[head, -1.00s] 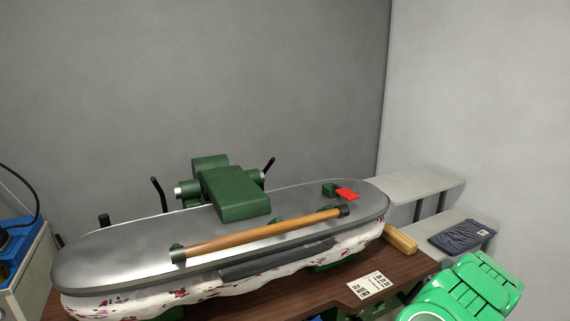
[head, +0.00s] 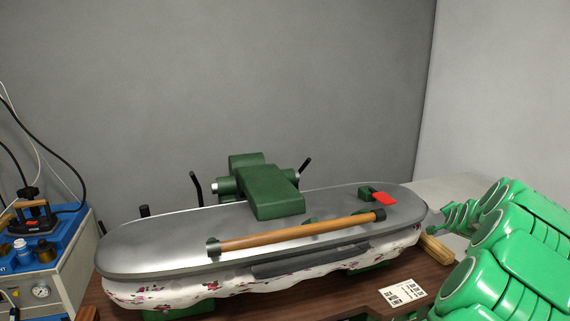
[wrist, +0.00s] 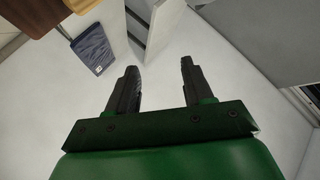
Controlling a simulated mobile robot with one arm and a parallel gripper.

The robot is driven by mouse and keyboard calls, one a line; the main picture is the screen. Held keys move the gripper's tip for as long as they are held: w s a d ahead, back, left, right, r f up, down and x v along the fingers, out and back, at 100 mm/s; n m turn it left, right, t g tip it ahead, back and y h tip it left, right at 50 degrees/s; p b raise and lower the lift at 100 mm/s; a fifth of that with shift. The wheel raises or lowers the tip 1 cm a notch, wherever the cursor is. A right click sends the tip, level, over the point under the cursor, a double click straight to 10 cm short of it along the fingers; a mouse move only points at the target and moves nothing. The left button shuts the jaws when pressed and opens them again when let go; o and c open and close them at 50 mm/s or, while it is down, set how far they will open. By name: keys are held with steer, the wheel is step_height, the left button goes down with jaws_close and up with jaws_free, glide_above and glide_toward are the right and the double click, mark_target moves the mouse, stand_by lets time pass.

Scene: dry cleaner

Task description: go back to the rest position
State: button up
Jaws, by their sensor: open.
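My gripper (wrist: 158,80) shows in the wrist view with its two dark fingers spread apart and nothing between them. Beyond the fingers is pale floor. In the head view, my green arm (head: 520,260) fills the right side. The gripper itself cannot be made out clearly in that view.
A large pressing machine (head: 160,240) with a wooden handle stands on a brown table (head: 350,290). A blue iron station (head: 50,245) is at the left. Grey walls close off the back.

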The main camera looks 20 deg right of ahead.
steer(key=w+a+r+n+y, duration=0.2)
steer(key=a+r, duration=0.9)
steer(key=a+n+y, duration=0.2)
steer(key=a, duration=0.7)
steer(key=s+a+r+n+y, duration=0.1)
steer(key=a+n+y, duration=0.1)
steer(key=a, duration=0.8)
steer(key=a+r+n+y, duration=0.1)
steer(key=a+n, duration=0.1)
steer(key=a, duration=0.8)
steer(key=shift+s+a+r+g+y, duration=0.1)
steer(key=shift+s+r+g+y, duration=0.1)
steer(key=shift+s+g+y, duration=0.15)
steer(key=s+a+f+n+g+y, duration=0.1)
steer(key=s+a+f+n+g, duration=0.2)
steer(key=s+a, duration=0.6)
steer(key=s+a+f+n+g+y, duration=0.25)
steer(key=s+a, duration=0.35)
steer(key=a, duration=0.5)
steer(key=s+a+f+n+g+h, duration=0.1)
steer(key=s+a+f+n+g, duration=0.1)
steer(key=s, duration=0.9)
steer(key=s+a+f+n+g, duration=0.2)
steer(key=s+a+f+g, duration=0.1)
steer(key=s, duration=0.8)
steer(key=shift+s+a+f+h, duration=0.25)
steer(key=shift+s+a+h, duration=0.15)
steer(key=shift+a, duration=0.15)
steer(key=shift+o, duration=0.5)
